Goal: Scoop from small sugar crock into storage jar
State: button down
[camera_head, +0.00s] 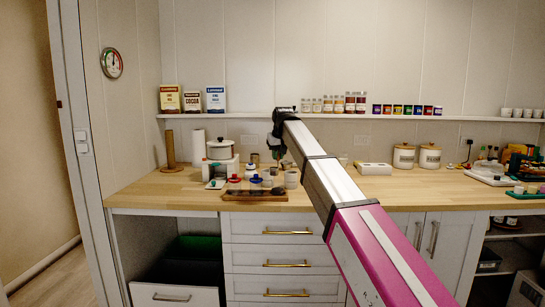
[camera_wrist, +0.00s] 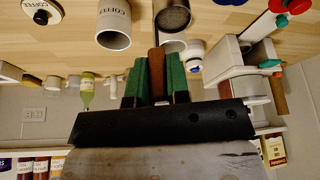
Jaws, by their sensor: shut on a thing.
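My gripper (camera_wrist: 157,63) has green finger pads and is shut on a brown wooden handle (camera_wrist: 157,62), probably the scoop's. The scoop bowl is not clear; a pale rounded edge shows just beyond the handle. In the head view my gripper (camera_head: 279,150) is over the counter, above the small containers. In the wrist view a white cylinder lettered COFFEE (camera_wrist: 114,22) lies ahead, left of the handle. A container with a dark, grainy-looking mouth (camera_wrist: 173,17) is just beyond the handle. I cannot tell which container is the sugar crock or the storage jar.
A dark wooden tray (camera_head: 255,195) sits at the counter's front edge, with small lidded containers behind it. A shelf (camera_head: 350,116) with jars runs along the back wall.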

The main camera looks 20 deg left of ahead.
jog(key=shift+s+d+f, duration=0.1)
jog(key=shift+s+d, duration=0.1)
jog(key=shift+s, duration=0.1)
jog(key=shift+s+d+f+y, duration=0.1)
jog(key=shift+d+y, duration=0.1)
jog(key=shift+y, duration=0.1)
jog(key=s+d+f+m+t+y, duration=0.1)
jog(key=d+f+t+y, duration=0.3)
jog(key=y, duration=0.7)
jog(key=shift+s+d+f+m+t, duration=0.2)
jog(key=shift+d+f+m+t, duration=0.1)
jog(key=shift+d+f+m, duration=0.3)
jog(key=shift+a, duration=0.1)
jog(key=shift+a, duration=0.1)
